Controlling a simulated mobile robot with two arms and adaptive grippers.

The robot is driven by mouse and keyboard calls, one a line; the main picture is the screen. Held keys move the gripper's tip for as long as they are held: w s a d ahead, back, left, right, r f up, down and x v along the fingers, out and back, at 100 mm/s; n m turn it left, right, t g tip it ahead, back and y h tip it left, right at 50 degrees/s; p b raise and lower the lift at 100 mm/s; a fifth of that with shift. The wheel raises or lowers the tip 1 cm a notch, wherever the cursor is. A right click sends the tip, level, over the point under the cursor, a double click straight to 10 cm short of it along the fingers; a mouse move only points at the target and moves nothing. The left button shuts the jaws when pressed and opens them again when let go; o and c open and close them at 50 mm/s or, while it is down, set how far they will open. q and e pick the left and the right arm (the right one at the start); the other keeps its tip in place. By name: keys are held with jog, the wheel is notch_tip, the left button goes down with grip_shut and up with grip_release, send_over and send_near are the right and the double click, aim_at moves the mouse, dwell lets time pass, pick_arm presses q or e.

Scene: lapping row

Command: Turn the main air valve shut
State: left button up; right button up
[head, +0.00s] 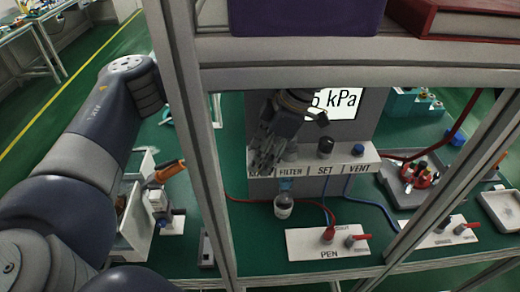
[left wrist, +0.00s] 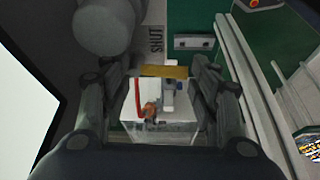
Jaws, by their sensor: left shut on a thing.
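In the left wrist view, the valve's yellow lever (left wrist: 163,71) lies crosswise between the two fingers of my left gripper (left wrist: 163,88). The fingers are closed on it. A plate marked SHUT (left wrist: 156,40) shows just above the lever, with its word turned sideways. In the head view, my left gripper (head: 264,153) is in front of the grey machine, left of the FILTER label, with its fingers pointing down. The lever cannot be made out between the fingers there. My right gripper is not in view.
A metal frame post (head: 203,160) stands before my left arm, and a shelf (head: 350,52) crosses above. The kPa display (head: 340,102) is close to my gripper. A small bottle (head: 284,206), the PEN plate (head: 328,243) and a white box (head: 132,232) are below.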

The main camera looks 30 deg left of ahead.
pick_arm(q)
jog(key=shift+d+f+n, duration=0.2)
jog(key=shift+f+n, duration=0.1)
jog(key=shift+n, duration=0.2)
jog(key=shift+g, duration=0.3)
jog(key=o, duration=1.1)
jog(key=shift+o, duration=0.3)
jog(key=shift+r+h, duration=0.15)
jog(key=shift+h, duration=0.15)
jog(key=shift+w+r, duration=0.2)
jog(key=shift+r, duration=0.1)
jog(key=shift+a, duration=0.1)
